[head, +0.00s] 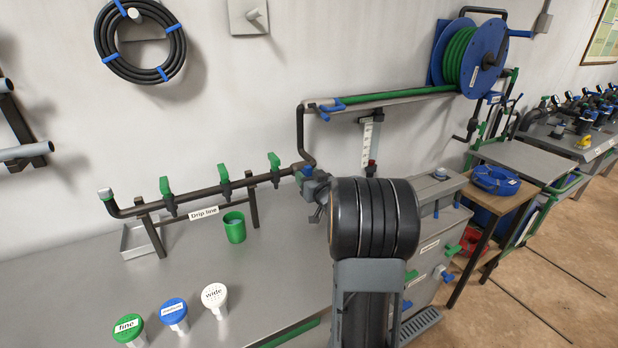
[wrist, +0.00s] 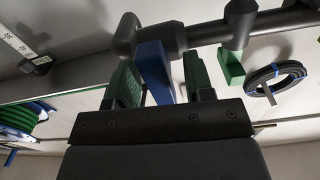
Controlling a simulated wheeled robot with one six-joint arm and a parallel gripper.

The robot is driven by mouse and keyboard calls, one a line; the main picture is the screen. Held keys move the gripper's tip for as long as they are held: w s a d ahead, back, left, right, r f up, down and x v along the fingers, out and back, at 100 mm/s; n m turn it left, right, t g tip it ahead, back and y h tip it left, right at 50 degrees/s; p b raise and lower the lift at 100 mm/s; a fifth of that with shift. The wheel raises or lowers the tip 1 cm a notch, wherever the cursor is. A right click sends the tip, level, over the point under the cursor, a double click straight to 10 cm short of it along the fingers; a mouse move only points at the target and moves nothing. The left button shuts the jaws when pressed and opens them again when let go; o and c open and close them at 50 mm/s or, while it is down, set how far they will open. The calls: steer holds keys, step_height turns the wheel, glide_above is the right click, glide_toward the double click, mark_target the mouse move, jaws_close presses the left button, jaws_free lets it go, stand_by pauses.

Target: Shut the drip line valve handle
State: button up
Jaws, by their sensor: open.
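The drip line (head: 240,183) is a dark pipe on a small stand along the wall, with a "Drip line" label below it. A blue valve handle (head: 307,170) sits at its right end, partly hidden by my gripper (head: 318,194). In the wrist view, the blue handle (wrist: 155,72) stands between the two green-padded fingers of my open gripper (wrist: 160,78). It is closer to the left finger; I cannot tell whether they touch. The pipe and valve body (wrist: 160,38) lie just beyond.
Several green handles stand on the pipe, the nearest (head: 274,160) left of my gripper; one (wrist: 236,50) shows right of my fingers. A green cup (head: 235,232) stands below the pipe. Fine (head: 127,328), medium (head: 174,311) and wide (head: 214,296) heads stand at the front.

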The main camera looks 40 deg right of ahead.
steer(key=s+a, duration=0.2)
steer(key=s, duration=1.1)
steer(key=shift+s, duration=0.35)
steer(key=s+d+f+m+g+h, duration=0.3)
steer(key=s+d+f+g+h, duration=0.1)
steer(key=d+f+g, duration=0.25)
steer(key=s+a+f+g+p, duration=0.1)
steer(key=s+a+g+p, duration=0.15)
steer(key=a+g, duration=0.2)
steer(key=s+a+r+n+g+y+p, duration=0.1)
steer(key=a+r+y, duration=0.1)
steer(key=a, duration=0.7)
steer(key=s+a+r+n+g+y+p, duration=0.1)
steer(key=a+r, duration=0.3)
steer(key=a, duration=0.4)
steer(key=s+a+r+n+g+y+p, duration=0.1)
steer(key=s+a+r+n+y+p, duration=0.1)
steer(key=a, duration=0.7)
step_height(320, 180, up, 2)
steer(key=shift+s+a+n+y+p, duration=0.25)
steer(key=shift+a+n+y+p, duration=0.05)
steer(key=shift+n+y+p, duration=0.45)
